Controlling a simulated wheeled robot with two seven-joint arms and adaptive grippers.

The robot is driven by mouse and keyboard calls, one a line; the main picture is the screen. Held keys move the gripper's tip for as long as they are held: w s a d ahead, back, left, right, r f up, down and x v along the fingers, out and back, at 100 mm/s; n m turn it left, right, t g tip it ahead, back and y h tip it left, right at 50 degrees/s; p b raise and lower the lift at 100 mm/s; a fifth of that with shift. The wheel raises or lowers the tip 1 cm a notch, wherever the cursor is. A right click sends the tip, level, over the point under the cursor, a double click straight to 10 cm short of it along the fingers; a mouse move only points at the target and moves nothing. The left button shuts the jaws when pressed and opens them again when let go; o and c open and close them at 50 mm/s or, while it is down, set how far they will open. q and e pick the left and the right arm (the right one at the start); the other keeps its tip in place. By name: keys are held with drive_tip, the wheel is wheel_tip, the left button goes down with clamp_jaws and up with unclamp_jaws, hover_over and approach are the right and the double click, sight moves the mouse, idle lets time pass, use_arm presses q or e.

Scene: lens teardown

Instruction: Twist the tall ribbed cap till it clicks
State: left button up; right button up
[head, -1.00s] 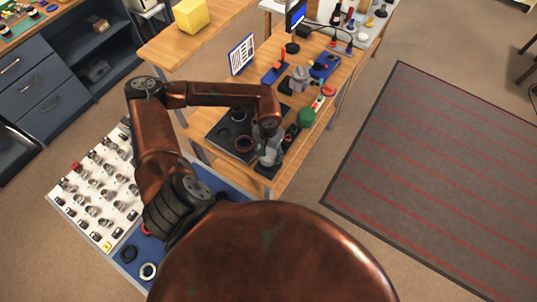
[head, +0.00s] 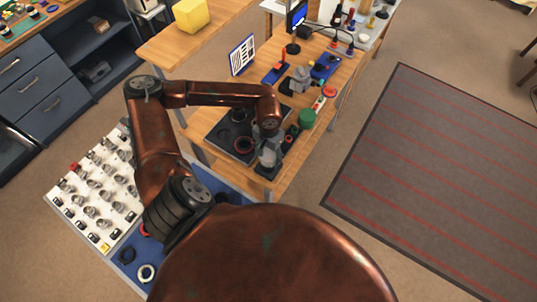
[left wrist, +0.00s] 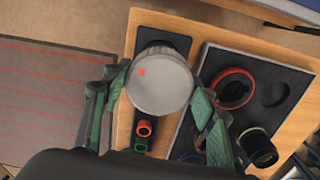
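In the left wrist view a round grey cap (left wrist: 160,82), with an orange dot on its top, stands over a black base plate (left wrist: 176,42). In the head view the left gripper (head: 269,140) points down over the grey piece (head: 268,158) near the bench's front edge. My right gripper is not in view.
A dark tray (head: 216,140) with a red ring (left wrist: 234,88) and a black lens part (left wrist: 257,147) lies beside the cap. A green round piece (head: 307,117) and small tools stand close by. A white board of parts (head: 98,190) is at the left.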

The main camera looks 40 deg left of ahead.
use_arm(q)
drive_tip(key=o, duration=0.5)
drive_tip(key=shift+c, duration=0.2)
drive_tip(key=shift+r, duration=0.15)
wheel_tip(320, 180, up, 12)
drive_tip(key=shift+f, duration=0.25)
wheel_tip(320, 180, down, 12)
drive_tip(key=shift+r, duration=0.2)
drive_tip(key=shift+f, duration=0.1)
drive_tip(key=shift+n+p, duration=0.4)
drive_tip(key=shift+n, duration=0.1)
